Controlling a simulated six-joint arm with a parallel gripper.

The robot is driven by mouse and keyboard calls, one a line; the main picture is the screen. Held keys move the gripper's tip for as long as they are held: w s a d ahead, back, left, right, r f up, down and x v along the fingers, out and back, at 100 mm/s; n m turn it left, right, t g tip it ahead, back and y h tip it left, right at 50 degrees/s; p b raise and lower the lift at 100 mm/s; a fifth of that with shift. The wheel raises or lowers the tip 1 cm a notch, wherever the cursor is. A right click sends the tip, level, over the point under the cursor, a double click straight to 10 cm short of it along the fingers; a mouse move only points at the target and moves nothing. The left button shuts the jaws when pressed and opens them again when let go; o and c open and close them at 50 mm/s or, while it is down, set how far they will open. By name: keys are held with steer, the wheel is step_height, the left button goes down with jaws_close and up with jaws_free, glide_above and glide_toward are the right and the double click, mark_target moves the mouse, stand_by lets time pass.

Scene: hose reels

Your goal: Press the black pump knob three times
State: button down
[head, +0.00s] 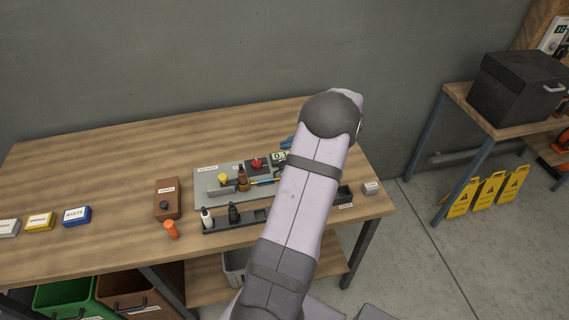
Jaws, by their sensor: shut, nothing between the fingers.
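A brown box (170,188) with a label stands on the wooden workbench (90,160), left of a grey panel. A round black knob (164,205) sits on its front part. I cannot tell which of these black parts is the pump knob. My arm crosses the right part of the bench, and my gripper is hidden behind it.
The grey panel (205,194) carries a yellow knob (222,178), a brown bottle (242,175), a red button (256,162) and a small display (278,157). An orange cylinder (171,229) stands before the brown box. The bench's back left is clear.

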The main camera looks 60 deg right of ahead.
step_height(320, 180, up, 4)
steer(key=p, duration=0.3)
steer(key=shift+f+p, duration=0.1)
steer(key=shift+p, duration=0.2)
steer(key=shift+f, duration=0.1)
step_height(320, 180, down, 7)
steer(key=b, duration=0.5)
steer(key=shift+f, duration=0.1)
steer(key=shift+f+b, duration=0.7)
steer(key=shift+b, duration=0.05)
steer(key=shift+f, duration=0.15)
stand_by(1.3)
steer(key=shift+f+b, duration=0.3)
steer(key=shift+b, duration=0.15)
